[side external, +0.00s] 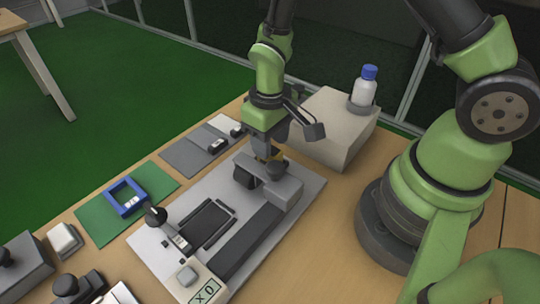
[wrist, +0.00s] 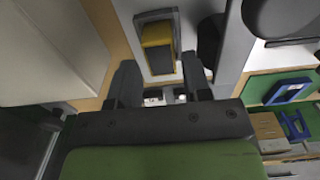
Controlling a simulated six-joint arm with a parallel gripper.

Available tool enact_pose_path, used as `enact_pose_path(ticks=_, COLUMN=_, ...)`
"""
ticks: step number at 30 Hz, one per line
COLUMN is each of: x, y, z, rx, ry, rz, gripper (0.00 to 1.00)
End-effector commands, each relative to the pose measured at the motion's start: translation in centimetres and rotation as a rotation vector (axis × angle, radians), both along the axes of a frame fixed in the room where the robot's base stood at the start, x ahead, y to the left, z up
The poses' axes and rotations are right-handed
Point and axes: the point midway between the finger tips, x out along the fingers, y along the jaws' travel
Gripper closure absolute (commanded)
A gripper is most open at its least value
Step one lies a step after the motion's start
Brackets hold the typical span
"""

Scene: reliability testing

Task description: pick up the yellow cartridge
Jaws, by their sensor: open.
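The yellow cartridge (wrist: 158,57) shows in the wrist view at the top, a yellow block with a grey face, set in a grey frame on a pale plate. It lies just beyond my fingertips, roughly centred between them. My gripper (wrist: 161,72) is open, with one dark finger on each side and nothing between them. In the side external view, my gripper (side external: 263,150) points down over the back end of the test fixture (side external: 285,192). A small yellow patch shows beside the fingers there, mostly hidden by them. I cannot tell whether they touch it.
A pale box (side external: 325,125) with a blue-capped bottle (side external: 364,88) stands close behind my gripper. The fixture's baseplate (side external: 155,245) carries a black-knobbed lever (side external: 155,216). A blue square frame (side external: 124,198) lies on a green mat (side external: 92,220) to the left.

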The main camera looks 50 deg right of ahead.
Motion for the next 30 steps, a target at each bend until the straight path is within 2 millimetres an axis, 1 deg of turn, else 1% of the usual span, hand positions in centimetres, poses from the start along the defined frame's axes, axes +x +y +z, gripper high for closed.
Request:
enact_pose_path(ticks=1, x=-0.2, y=0.1, z=-0.9, rx=-0.001, ry=0.006, rz=0.001, gripper=0.55)
enact_pose_path(ticks=3, x=-0.1, y=0.1, z=-1.8, rx=-0.001, ry=0.004, rz=0.000, gripper=0.55)
enact_pose_path(ticks=6, x=-0.1, y=0.1, z=-2.7, rx=0.000, ry=0.002, rz=0.000, gripper=0.55)
enact_pose_path(ticks=9, x=-0.1, y=0.1, z=-3.1, rx=0.000, ry=0.001, rz=-0.001, gripper=0.55)
enact_pose_path(ticks=14, x=0.0, y=0.1, z=-3.0, rx=0.000, ry=-0.001, rz=-0.001, gripper=0.55)
enact_pose_path(ticks=15, x=0.0, y=0.1, z=-3.0, rx=0.000, ry=-0.001, rz=-0.001, gripper=0.58)
enact_pose_path(ticks=17, x=0.0, y=0.1, z=-3.0, rx=0.000, ry=0.000, rz=-0.001, gripper=0.71)
enact_pose_path(ticks=18, x=0.0, y=0.1, z=-3.0, rx=0.000, ry=0.000, rz=-0.001, gripper=0.81)
enact_pose_path(ticks=19, x=0.0, y=0.1, z=-3.0, rx=0.000, ry=0.000, rz=-0.001, gripper=0.88)
enact_pose_path(ticks=20, x=0.0, y=0.1, z=-3.0, rx=0.000, ry=0.000, rz=-0.001, gripper=0.92)
enact_pose_path(ticks=30, x=0.0, y=0.1, z=-2.7, rx=0.000, ry=-0.001, rz=-0.001, gripper=0.92)
